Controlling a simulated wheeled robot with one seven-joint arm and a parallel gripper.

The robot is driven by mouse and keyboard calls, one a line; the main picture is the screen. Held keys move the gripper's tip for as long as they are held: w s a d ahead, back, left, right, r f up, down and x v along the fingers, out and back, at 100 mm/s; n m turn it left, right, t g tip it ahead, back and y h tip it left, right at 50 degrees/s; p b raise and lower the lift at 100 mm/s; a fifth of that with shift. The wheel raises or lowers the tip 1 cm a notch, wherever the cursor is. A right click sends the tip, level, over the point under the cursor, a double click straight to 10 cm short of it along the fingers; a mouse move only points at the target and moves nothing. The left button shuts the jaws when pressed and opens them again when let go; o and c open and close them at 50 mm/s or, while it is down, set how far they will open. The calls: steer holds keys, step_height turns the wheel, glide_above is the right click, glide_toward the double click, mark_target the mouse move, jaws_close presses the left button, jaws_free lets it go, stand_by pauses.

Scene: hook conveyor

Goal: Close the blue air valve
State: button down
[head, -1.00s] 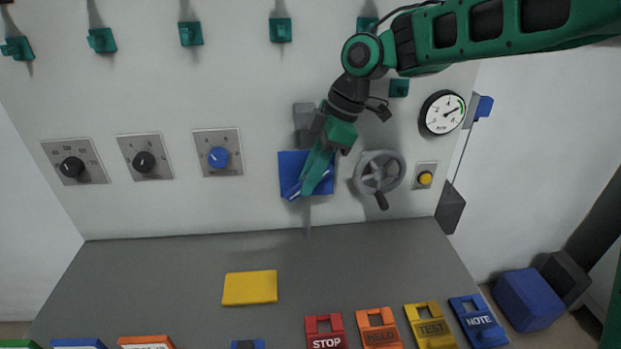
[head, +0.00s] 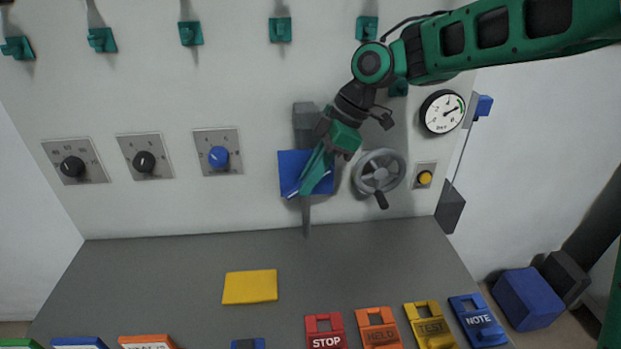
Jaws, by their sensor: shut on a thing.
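The blue air valve (head: 291,162) is on the wall in the middle of the head view, with a grey pipe (head: 306,120) showing above and below it. A blue lever end (head: 291,193) shows at its lower left, slanting up to the right. My gripper (head: 306,184) reaches down from the upper right in front of the valve. Its green fingers are shut on the blue valve's lever. The fingers hide most of the lever and part of the blue body.
A grey handwheel (head: 379,173) stands close to the right of my gripper, with a yellow button (head: 425,178) and a gauge (head: 442,112) beyond. Knobs (head: 218,157) are to the left. Below is a grey bench (head: 180,270) with a yellow pad (head: 250,286) and several tags (head: 325,332).

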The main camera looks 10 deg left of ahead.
steer(key=y, duration=0.3)
steer(key=shift+w+d+g+y, duration=0.25)
steer(key=shift+w+g+y, duration=0.05)
steer(key=shift+g, duration=0.1)
steer(key=shift+g+y, duration=0.4)
steer(key=shift+y, duration=1.1)
steer(key=c, duration=2)
jaws_free()
steer(key=shift+c, duration=0.2)
steer(key=shift+f, duration=0.1)
steer(key=v, duration=1.1)
steer(key=shift+f, duration=0.25)
